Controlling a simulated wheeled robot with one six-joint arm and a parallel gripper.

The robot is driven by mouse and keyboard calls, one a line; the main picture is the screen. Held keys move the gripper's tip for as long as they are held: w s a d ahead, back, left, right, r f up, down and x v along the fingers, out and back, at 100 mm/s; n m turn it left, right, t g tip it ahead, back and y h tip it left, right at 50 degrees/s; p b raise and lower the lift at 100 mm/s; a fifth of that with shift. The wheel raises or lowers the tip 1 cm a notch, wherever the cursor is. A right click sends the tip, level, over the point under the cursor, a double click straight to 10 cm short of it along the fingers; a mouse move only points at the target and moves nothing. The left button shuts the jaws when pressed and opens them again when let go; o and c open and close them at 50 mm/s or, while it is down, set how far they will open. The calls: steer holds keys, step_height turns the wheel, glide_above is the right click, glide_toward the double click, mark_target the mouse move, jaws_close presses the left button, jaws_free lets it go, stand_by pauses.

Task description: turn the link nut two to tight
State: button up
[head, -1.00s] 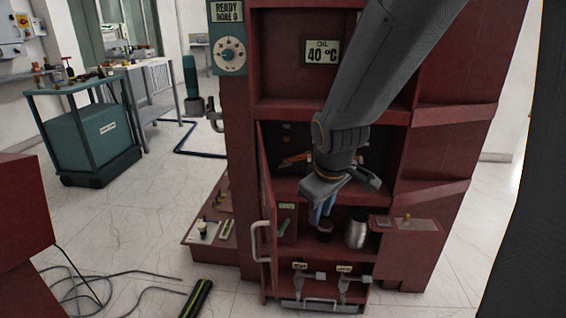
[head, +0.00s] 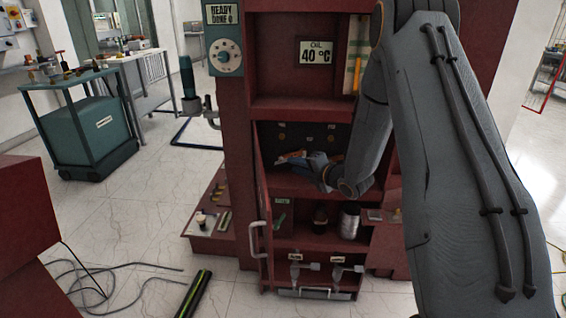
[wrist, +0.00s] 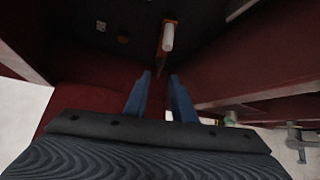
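My gripper (head: 318,162) is inside the dark-backed middle compartment of the red cabinet. In the wrist view its two blue fingers (wrist: 160,82) are apart with nothing between them. Beyond the fingertips is a tool-like piece with an orange part and a pale rounded end (wrist: 168,36). An orange piece (head: 288,157) also shows left of my gripper in the head view. On the dark back panel are small labels and a round brownish fitting (wrist: 123,40). I cannot tell which of these, if any, is link nut two.
The red cabinet (head: 235,190) has shelf edges above and below my gripper. The lower shelf holds a dark-topped jar (head: 320,218) and a silver cylinder (head: 349,220). A door with a pale handle (head: 255,240) stands at the left. Cables (head: 90,275) lie on the floor.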

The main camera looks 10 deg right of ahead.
mark_target(284, 162)
steer(key=x, duration=0.7)
steer(key=shift+w+a+f, duration=0.1)
steer(key=shift+w, duration=0.05)
jaws_close()
